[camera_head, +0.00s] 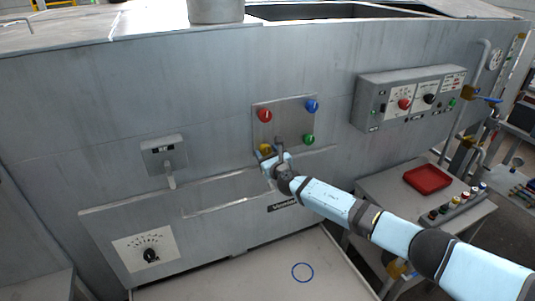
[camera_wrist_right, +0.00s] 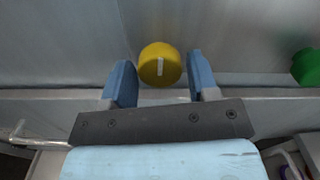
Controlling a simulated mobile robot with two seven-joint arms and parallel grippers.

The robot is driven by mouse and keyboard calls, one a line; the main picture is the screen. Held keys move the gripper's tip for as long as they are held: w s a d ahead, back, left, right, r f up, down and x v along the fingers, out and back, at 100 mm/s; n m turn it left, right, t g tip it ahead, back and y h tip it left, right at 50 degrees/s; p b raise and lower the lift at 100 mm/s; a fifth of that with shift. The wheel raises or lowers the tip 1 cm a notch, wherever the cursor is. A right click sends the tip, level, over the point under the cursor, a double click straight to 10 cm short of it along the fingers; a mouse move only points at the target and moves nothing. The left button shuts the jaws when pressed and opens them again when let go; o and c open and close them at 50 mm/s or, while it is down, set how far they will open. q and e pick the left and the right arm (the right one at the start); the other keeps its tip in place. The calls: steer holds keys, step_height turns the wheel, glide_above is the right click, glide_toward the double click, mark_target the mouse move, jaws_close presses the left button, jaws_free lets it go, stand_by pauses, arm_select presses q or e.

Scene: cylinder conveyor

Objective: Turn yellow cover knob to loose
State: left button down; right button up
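The yellow cover knob (camera_head: 265,149) is at the lower left of a square panel (camera_head: 287,118) on the machine's front, partly hidden by my right gripper in the head view. In the right wrist view the yellow knob (camera_wrist_right: 160,64) is round, with a pale mark that looks close to vertical. My right gripper (camera_wrist_right: 160,80) is open, with one blue finger on each side of the knob. Gaps show between both fingers and the knob, so they look apart from it. My left gripper is not in view.
Red (camera_head: 264,115), blue (camera_head: 312,105) and green (camera_head: 308,139) knobs share the panel. A lever switch (camera_head: 169,165) is to the left and a control box (camera_head: 412,97) to the right. A side table with a red tray (camera_head: 427,179) stands at right.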

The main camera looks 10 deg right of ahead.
steer(key=shift+o, duration=0.9)
steer(key=s+d, duration=0.2)
steer(key=s, duration=1.1)
steer(key=shift+s+d+p, duration=0.3)
